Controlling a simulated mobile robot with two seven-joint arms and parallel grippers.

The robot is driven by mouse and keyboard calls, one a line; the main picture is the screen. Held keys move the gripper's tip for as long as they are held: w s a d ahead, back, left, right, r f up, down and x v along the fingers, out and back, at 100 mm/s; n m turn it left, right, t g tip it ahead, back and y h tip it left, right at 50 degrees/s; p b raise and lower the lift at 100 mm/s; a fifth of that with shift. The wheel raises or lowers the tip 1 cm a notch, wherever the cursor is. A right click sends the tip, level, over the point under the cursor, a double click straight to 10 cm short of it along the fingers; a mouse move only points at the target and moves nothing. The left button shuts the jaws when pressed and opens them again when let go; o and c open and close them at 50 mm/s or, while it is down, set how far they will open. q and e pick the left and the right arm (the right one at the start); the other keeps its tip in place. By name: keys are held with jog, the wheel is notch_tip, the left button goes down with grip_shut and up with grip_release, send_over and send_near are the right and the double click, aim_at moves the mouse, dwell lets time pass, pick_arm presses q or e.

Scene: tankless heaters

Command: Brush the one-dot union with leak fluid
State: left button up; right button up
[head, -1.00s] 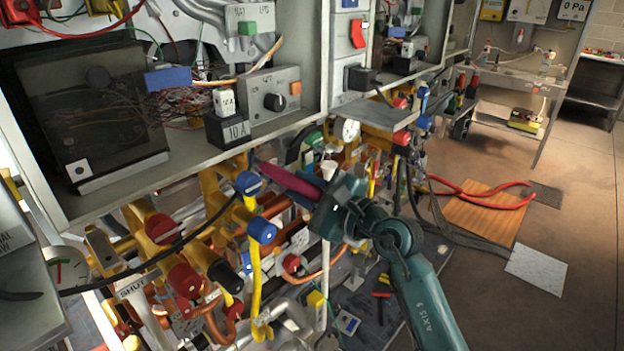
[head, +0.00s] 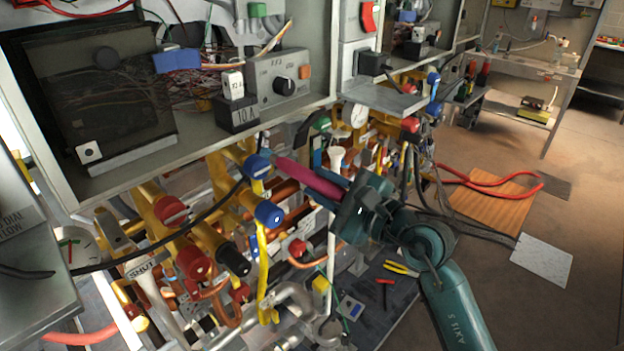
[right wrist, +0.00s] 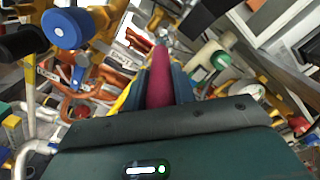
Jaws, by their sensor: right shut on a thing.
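My right gripper (head: 342,196) is shut on a magenta brush handle (head: 308,180) in the head view. The handle points left and a little up, its far end near a blue valve knob (head: 257,167) below the cabinet. In the right wrist view the magenta handle (right wrist: 159,78) runs away from me between the two fingers (right wrist: 160,95), its far end among the pipes. The brush tip is too small to tell whether it touches anything. I cannot make out a one-dot mark on any union. My left gripper is out of view.
Yellow and copper pipes (head: 287,195) with red, blue and black knobs crowd the space under the open cabinet (head: 210,150). A black hose (head: 190,237) crosses in front. Yellow-handled pliers (head: 402,268) lie on a dark mat. Open floor (head: 560,200) is to the right.

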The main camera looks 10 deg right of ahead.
jog(key=shift+v, duration=0.8)
